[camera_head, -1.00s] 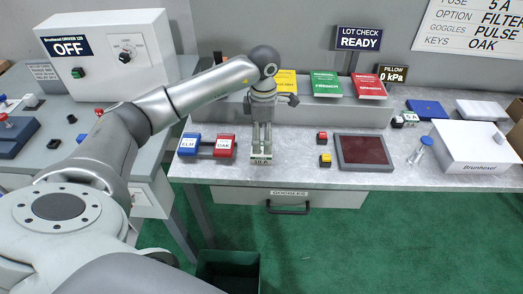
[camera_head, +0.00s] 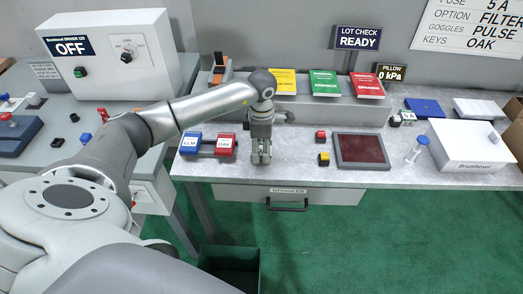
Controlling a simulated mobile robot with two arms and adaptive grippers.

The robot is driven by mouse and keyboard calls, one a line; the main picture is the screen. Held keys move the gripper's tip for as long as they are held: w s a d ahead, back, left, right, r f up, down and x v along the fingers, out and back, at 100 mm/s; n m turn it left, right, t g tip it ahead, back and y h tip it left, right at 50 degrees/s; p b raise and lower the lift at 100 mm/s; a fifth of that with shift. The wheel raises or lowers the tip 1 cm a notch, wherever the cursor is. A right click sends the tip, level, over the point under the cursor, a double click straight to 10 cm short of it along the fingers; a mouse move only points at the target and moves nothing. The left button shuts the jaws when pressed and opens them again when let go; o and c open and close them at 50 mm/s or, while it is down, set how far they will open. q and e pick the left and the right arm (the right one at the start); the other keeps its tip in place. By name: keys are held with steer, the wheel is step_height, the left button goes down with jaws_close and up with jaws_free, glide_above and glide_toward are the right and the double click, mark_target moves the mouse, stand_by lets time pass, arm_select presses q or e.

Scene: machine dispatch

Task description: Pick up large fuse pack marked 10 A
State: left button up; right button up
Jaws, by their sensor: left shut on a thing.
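My left gripper (camera_head: 261,157) is low over the front edge of the grey workbench, just right of the ELM and OAK blocks. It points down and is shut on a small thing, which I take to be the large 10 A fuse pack. The fingers hide nearly all of the pack, and its label cannot be read now. My right gripper is not in view.
The blue ELM block (camera_head: 190,144) and red OAK block (camera_head: 225,145) stand close left. Red and yellow buttons (camera_head: 322,147) and a dark red screen (camera_head: 358,150) are right. A white Brunhexel box (camera_head: 470,147) stands far right. A goggles drawer (camera_head: 310,197) is below the edge.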

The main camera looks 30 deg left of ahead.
arm_select(q)
steer(key=shift+c, duration=0.8)
